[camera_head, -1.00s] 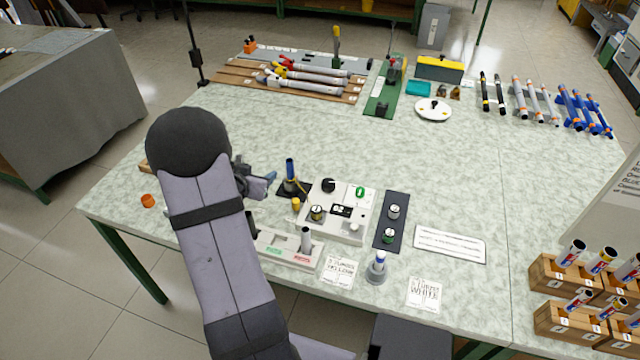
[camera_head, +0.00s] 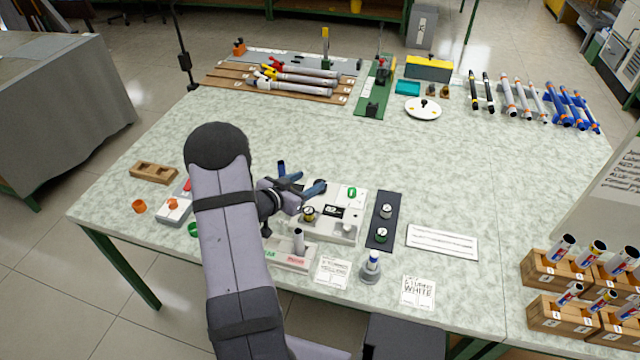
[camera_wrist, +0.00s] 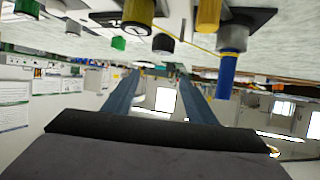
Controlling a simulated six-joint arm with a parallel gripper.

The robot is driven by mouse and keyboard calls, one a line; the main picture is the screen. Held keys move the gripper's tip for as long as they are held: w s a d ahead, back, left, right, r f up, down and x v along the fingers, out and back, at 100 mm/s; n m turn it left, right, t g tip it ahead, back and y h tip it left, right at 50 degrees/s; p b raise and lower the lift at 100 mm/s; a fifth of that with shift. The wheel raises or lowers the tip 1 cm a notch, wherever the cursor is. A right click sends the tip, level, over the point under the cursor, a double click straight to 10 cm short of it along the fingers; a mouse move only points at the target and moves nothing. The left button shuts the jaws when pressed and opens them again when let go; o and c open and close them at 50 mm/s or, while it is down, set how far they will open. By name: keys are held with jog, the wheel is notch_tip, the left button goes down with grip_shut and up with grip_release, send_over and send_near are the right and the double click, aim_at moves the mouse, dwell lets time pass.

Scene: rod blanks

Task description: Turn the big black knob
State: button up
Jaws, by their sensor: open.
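The white panel (camera_head: 338,232) stands near the front of the table. In the wrist view, where the scene looks upside down, a black knob (camera_wrist: 163,43) sits at the top, just beyond the fingertips. In the head view that knob is mostly hidden behind a finger. A yellow-and-black knob (camera_head: 309,214) is nearer the front of the panel, and a green button (camera_head: 351,192) is at its back right. My gripper (camera_head: 306,181) is open and empty, reaching from the left over the panel's back left corner. I cannot tell whether a finger touches the black knob.
A blue rod (camera_wrist: 226,75) stands upright close beside the fingers. A dark plate with two knobs (camera_head: 384,220) lies right of the panel. A tray with a grey rod (camera_head: 298,241) is in front. The table behind the panel is clear.

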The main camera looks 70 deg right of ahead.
jog(key=f, duration=0.4)
jog(key=shift+s+d+p, duration=0.15)
jog(key=shift+d+p, duration=0.15)
jog(key=shift+p, duration=0.05)
jog(key=p+x, duration=0.1)
jog(key=x, duration=0.4)
jog(key=shift+x, duration=0.9)
